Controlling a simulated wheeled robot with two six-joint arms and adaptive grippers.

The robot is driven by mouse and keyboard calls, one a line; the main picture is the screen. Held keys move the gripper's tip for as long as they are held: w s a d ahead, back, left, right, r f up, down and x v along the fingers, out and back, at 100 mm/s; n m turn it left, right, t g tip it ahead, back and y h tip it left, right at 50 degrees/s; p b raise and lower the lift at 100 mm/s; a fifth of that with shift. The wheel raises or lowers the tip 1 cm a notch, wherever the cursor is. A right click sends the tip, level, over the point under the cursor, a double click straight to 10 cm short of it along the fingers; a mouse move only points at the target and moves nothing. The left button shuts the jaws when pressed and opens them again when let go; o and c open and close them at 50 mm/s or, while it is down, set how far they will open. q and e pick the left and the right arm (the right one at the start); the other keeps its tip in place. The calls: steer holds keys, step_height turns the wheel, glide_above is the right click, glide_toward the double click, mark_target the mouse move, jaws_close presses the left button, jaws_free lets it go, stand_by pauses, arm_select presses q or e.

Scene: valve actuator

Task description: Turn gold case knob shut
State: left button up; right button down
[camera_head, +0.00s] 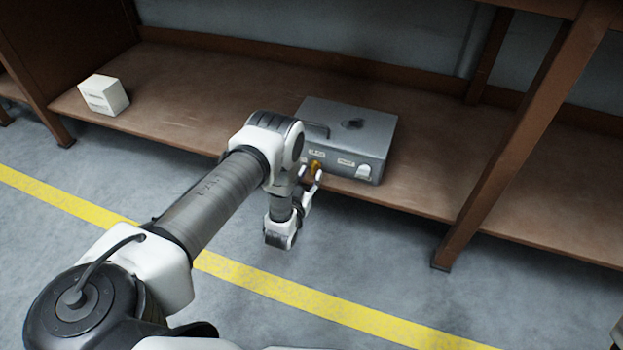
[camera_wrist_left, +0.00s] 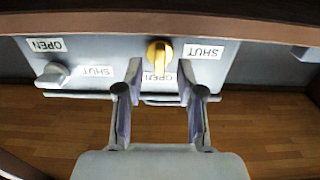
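The grey case (camera_head: 350,130) sits on the low brown shelf. Its gold knob (camera_head: 315,164) is on the front face, and my left gripper (camera_head: 309,178) is right in front of it. In the left wrist view the gold knob (camera_wrist_left: 159,56) lies between and just beyond the fingertips of my left gripper (camera_wrist_left: 158,82). The fingers are apart, with a gap on both sides of the knob. The picture there is upside down; the knob's handle points at the OPEN label (camera_wrist_left: 158,84), and the SHUT label (camera_wrist_left: 203,50) is to its right. My right gripper is not in view.
A second, grey knob (camera_wrist_left: 54,74) with its own labels is on the same face. A white box (camera_head: 103,95) stands at the shelf's left end. A brown slanted post (camera_head: 520,130) rises right of the case. The shelf (camera_head: 430,190) is bare around the case.

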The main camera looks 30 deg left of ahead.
arm_select(q)
steer(key=shift+x, duration=0.8)
jaws_close()
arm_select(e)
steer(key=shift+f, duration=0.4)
